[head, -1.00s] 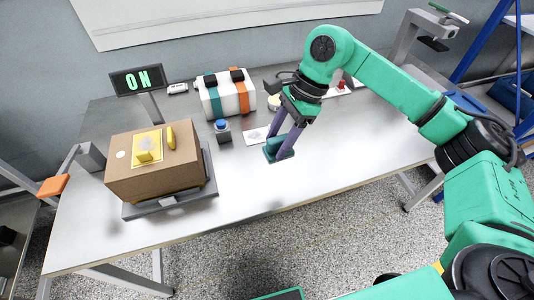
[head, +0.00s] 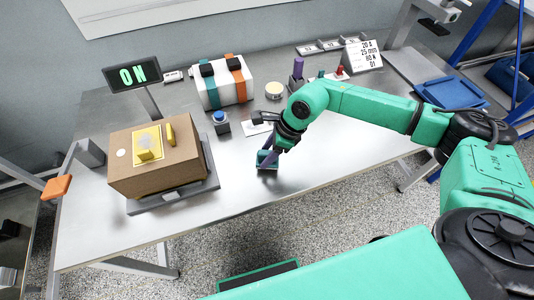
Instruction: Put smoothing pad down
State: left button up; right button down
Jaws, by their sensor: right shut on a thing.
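The smoothing pad (head: 269,166) is a small teal block low at the table's middle, close to or on the metal top; I cannot tell if it touches. My right gripper (head: 267,157), with purple-grey fingers, is shut on it from above. The arm partly covers the fingers. My left gripper is not in view.
A blue tray (head: 450,92) lies at right. The front middle is clear.

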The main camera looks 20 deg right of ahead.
jog(key=shift+f, duration=1.15)
jog(key=shift+c, duration=1.1)
grip_release()
jog(key=shift+r, duration=0.1)
jog(key=shift+r, duration=0.3)
jog(key=b+v, duration=0.2)
jog(key=v, duration=0.9)
jog(key=shift+r, duration=0.35)
jog(key=shift+s+d, duration=0.1)
jog(key=shift+d, duration=0.05)
